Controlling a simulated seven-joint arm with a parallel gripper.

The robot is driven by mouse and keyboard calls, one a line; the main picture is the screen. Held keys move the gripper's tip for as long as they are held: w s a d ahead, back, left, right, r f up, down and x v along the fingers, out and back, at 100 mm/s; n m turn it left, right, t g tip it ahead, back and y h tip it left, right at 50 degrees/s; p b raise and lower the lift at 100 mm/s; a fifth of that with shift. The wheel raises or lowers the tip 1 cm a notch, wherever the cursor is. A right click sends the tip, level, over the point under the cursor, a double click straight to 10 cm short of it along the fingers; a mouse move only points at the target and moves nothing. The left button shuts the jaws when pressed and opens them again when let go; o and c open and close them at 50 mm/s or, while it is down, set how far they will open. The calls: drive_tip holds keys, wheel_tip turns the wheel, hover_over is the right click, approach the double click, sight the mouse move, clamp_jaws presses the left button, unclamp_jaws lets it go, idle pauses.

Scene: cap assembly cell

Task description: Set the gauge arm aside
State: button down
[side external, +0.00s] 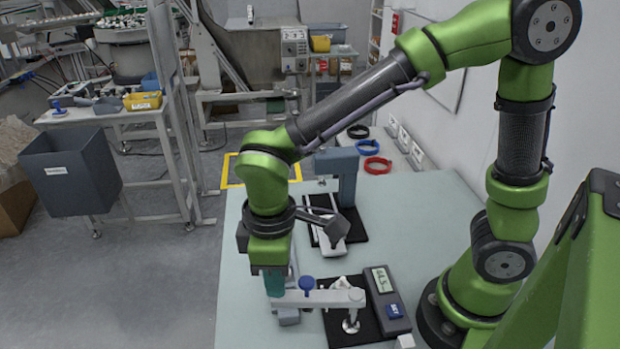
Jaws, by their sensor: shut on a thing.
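The gauge arm (325,299) is a light grey horizontal bar with a blue knob (306,284) on top. It reaches from a small grey block at its left to a round end above a black base plate (343,338), where a metal spindle (350,321) points down. My gripper (273,286), with teal fingers, is pointed down and shut on the gauge arm's left end. The fingertips are partly hidden, so the exact grip does not show. A dark gauge box (389,308) with a lit display and a blue button stands right of the arm.
Behind is a second black plate (350,226) with a white fixture (331,242) and a grey post (341,172). Blue and red rings (377,165) lie at the table's back edge. The pale table (440,215) is clear at middle right, and its left strip is bare.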

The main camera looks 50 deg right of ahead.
drive_tip(key=shift+s+a+n, duration=0.65)
drive_tip(key=shift+a+n, duration=0.15)
drive_tip(key=shift+n, duration=0.1)
drive_tip(key=c, duration=1)
unclamp_jaws()
wheel_tip(320, 180, up, 17)
